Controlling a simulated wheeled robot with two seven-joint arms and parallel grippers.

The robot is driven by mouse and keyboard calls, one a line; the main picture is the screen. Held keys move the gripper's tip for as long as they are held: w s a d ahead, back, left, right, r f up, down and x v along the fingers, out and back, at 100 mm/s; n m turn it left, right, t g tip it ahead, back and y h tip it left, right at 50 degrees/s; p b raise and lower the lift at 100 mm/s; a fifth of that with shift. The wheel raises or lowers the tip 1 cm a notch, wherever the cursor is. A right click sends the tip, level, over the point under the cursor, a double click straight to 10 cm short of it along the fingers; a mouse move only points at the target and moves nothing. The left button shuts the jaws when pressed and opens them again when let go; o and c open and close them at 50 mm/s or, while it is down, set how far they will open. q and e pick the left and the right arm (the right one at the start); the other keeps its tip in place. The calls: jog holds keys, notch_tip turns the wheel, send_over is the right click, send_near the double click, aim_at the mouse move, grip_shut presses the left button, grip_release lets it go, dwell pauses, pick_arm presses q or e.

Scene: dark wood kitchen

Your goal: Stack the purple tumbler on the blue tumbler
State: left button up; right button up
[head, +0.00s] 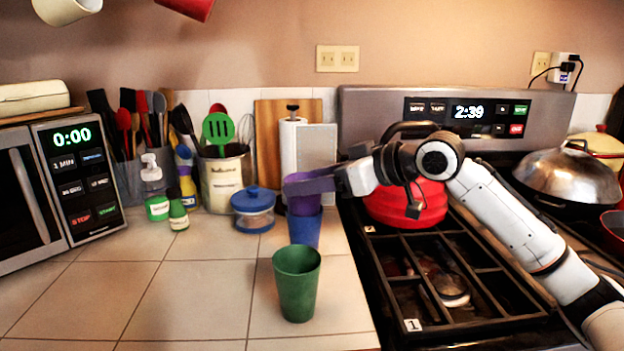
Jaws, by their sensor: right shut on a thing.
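The purple tumbler (304,206) is upright, directly above the blue tumbler (306,231) on the tiled counter. Its lower part meets the blue tumbler's top in this view; I cannot tell whether it is seated inside or just held over it. My right gripper (308,184) comes in from the right and is shut on the purple tumbler near its rim, hiding part of its upper side. My left gripper is not in view.
A green tumbler (297,284) stands in front of the blue one. A blue-lidded jar (253,210) is just to the left. The stove grate (440,270) and red kettle (408,207) lie to the right under my arm. The counter's front left is clear.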

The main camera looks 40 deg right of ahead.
jog(key=shift+f, duration=0.2)
jog(key=o, duration=1.3)
jog(key=shift+r+p, duration=0.3)
jog(key=shift+r, duration=0.35)
jog(key=shift+s+d, duration=0.15)
jog(key=shift+s, duration=0.15)
jog(key=b+v, duration=0.3)
jog(key=v, duration=0.8)
jog(key=shift+s+r, duration=0.15)
jog(key=shift+s, duration=0.05)
